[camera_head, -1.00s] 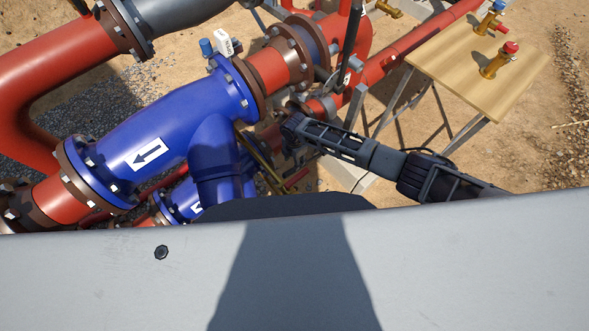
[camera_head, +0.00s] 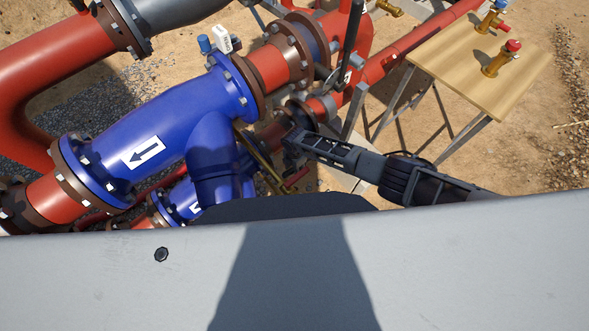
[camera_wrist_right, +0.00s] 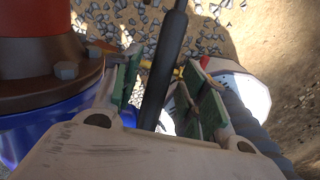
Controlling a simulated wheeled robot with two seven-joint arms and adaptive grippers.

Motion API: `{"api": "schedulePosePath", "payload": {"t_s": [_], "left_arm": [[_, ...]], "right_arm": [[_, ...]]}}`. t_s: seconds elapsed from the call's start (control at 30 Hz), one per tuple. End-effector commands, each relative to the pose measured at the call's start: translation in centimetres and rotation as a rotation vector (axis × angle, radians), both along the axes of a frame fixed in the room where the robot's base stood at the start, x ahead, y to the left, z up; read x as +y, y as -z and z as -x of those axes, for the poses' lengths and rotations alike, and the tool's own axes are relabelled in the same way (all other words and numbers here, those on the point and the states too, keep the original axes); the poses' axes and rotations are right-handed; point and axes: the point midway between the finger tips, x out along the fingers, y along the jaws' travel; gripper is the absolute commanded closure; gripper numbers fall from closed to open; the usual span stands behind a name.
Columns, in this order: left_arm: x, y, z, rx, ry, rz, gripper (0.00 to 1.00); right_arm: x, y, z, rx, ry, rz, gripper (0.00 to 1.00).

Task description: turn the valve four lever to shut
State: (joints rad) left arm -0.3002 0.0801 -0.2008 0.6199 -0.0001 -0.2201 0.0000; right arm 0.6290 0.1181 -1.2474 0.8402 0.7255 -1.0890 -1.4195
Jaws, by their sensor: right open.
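My right gripper (camera_head: 290,143) reaches in from the right, low among the pipes beside the blue pipe body. In the right wrist view its two green-padded fingers (camera_wrist_right: 162,72) are open and apart. A long black bar (camera_wrist_right: 167,50), which looks like a lever handle, runs between them, with gaps on both sides. I cannot read a tag that confirms it as valve four. In the head view the gripper's tips and that bar are hard to make out in shadow. Another black lever (camera_head: 352,35) stands on the red pipe further back. My left gripper is not in view.
The large blue pipe body (camera_head: 165,140) and its bolted flanges lie left of the gripper. In the wrist view a brown flange (camera_wrist_right: 50,80) is close to the left finger. A wooden table (camera_head: 465,75) with brass valves stands at the right. My grey body fills the bottom.

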Motion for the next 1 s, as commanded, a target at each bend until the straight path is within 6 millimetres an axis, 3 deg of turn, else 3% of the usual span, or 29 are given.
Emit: {"api": "schedulePosePath", "payload": {"t_s": [0.57,0.9,1.0], "left_arm": [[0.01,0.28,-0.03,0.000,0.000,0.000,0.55],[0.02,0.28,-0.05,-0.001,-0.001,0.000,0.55],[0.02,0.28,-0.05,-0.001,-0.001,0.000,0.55]], "right_arm": [[0.04,0.97,0.00,-0.001,0.000,-0.001,0.57],[0.03,0.98,0.01,0.000,0.000,0.000,1.00],[0.03,0.98,0.01,0.000,0.000,0.000,1.00]]}}
